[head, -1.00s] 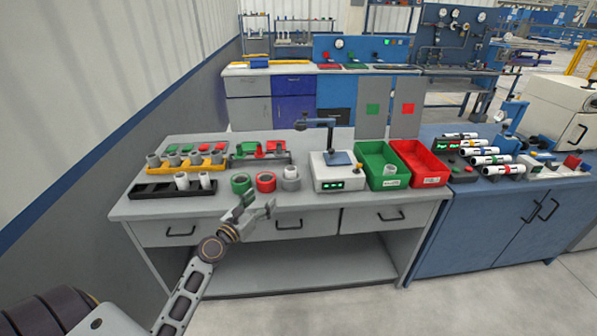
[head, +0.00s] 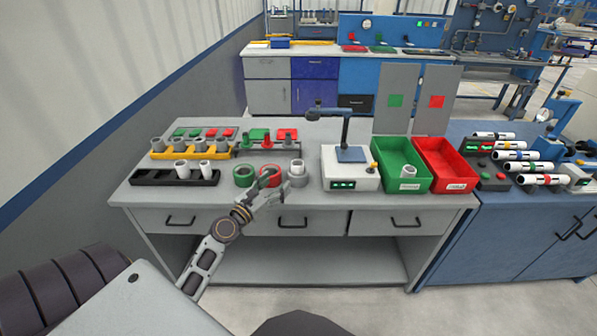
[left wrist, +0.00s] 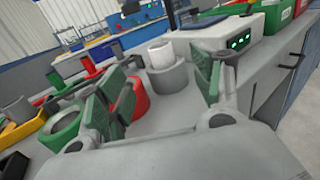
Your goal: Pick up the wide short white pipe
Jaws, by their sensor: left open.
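A short, wide white pipe (left wrist: 161,54) stands upright in a grey round holder (left wrist: 168,78), between my open fingers as seen in the left wrist view. In the head view this white pipe (head: 296,164) shows at the right end of a row of rings, in the grey holder (head: 297,175). My left gripper (head: 273,191) is open and empty at the table's front, just before the row; it also shows in the left wrist view (left wrist: 160,88). The pipe appears beyond the fingertips, untouched. My right gripper is out of view.
A green ring (head: 243,177) and a red ring (head: 268,179) stand left of the grey holder. A black rack (head: 150,178) holds white pipes. A white device (head: 348,181), green bin (head: 388,182) and red bin (head: 443,184) stand to the right.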

